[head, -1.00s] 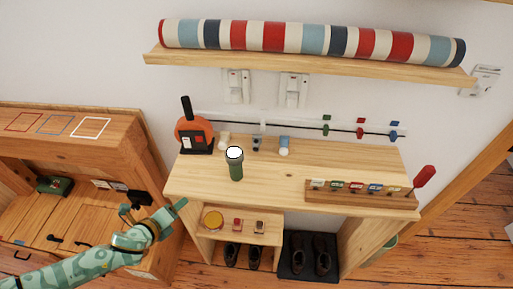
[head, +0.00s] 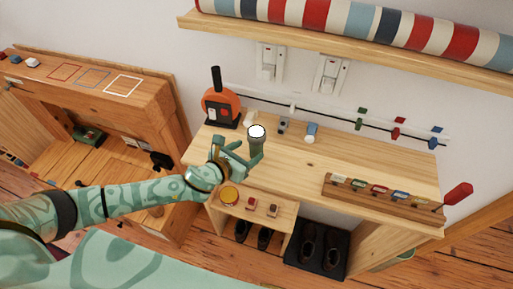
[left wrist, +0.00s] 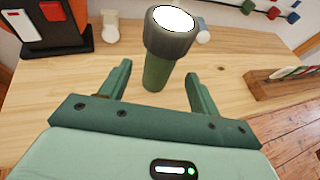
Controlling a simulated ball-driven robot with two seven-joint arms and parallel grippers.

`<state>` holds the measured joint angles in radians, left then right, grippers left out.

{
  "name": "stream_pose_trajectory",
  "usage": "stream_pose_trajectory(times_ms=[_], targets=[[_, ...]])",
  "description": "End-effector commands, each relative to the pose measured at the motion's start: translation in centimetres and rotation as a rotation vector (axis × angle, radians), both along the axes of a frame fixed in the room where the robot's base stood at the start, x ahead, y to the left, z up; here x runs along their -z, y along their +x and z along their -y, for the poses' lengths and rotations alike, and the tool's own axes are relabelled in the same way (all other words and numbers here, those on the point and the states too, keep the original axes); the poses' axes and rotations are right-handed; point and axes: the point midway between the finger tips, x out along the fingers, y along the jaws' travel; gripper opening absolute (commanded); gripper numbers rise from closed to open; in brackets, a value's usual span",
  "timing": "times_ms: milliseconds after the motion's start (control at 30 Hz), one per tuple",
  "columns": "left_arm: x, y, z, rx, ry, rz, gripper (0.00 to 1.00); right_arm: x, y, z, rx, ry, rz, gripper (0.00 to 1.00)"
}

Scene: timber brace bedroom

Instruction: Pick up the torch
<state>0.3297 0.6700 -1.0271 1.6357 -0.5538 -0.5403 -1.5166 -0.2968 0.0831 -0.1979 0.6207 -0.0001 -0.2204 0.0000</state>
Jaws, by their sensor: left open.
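The torch (head: 256,136) stands upright on the wooden table, with a green body, a grey head and a bright white lens on top. It also shows in the left wrist view (left wrist: 158,72), just beyond and between the fingers. My left gripper (head: 238,150) is open at the torch; in the left wrist view its two green fingers (left wrist: 155,84) lie to either side of the torch's lower body, with gaps to it. The torch's lower part is partly hidden by the gripper in the head view. My right gripper is not in view.
The table (head: 290,165) also holds an orange and black device (head: 220,106) at its left, small white and blue items behind the torch, and a rack of coloured tags (head: 380,190) at right. A shelf with a striped roll (head: 370,25) is above.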

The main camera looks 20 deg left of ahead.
Motion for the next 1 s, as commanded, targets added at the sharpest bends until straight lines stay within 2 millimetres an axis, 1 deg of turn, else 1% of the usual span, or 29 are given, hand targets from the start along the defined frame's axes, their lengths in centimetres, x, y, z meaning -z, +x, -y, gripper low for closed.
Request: stream_pose_trajectory(times_ms=[133,300,400,500,667,767,800,833,867,1000], targets=[[0.6,1.1,0.4,-0.001,-0.002,0.000,0.62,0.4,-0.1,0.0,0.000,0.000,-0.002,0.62],[2.0,3.5,1.3,-0.001,-0.002,-0.001,0.62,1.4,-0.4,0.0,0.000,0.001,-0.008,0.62],[2.3,4.5,1.6,0.000,-0.001,0.000,0.62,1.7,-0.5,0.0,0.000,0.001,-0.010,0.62],[2.4,4.8,1.7,-0.001,-0.001,-0.002,0.62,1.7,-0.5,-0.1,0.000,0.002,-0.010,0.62],[2.3,4.8,1.7,-0.001,-0.001,-0.002,0.62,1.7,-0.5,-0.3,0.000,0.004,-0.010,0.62],[2.3,4.8,1.7,-0.001,-0.001,-0.002,0.37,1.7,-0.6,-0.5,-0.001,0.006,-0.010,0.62],[2.3,4.8,1.7,-0.001,-0.001,-0.002,0.26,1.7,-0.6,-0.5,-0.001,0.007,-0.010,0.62],[2.3,4.8,1.7,-0.001,-0.001,-0.002,0.18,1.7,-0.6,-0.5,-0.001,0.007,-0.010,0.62],[2.3,4.8,1.7,-0.001,-0.001,-0.002,0.12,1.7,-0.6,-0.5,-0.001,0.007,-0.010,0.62],[2.2,4.8,1.7,-0.001,-0.002,-0.001,0.12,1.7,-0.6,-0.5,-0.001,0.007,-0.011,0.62]])
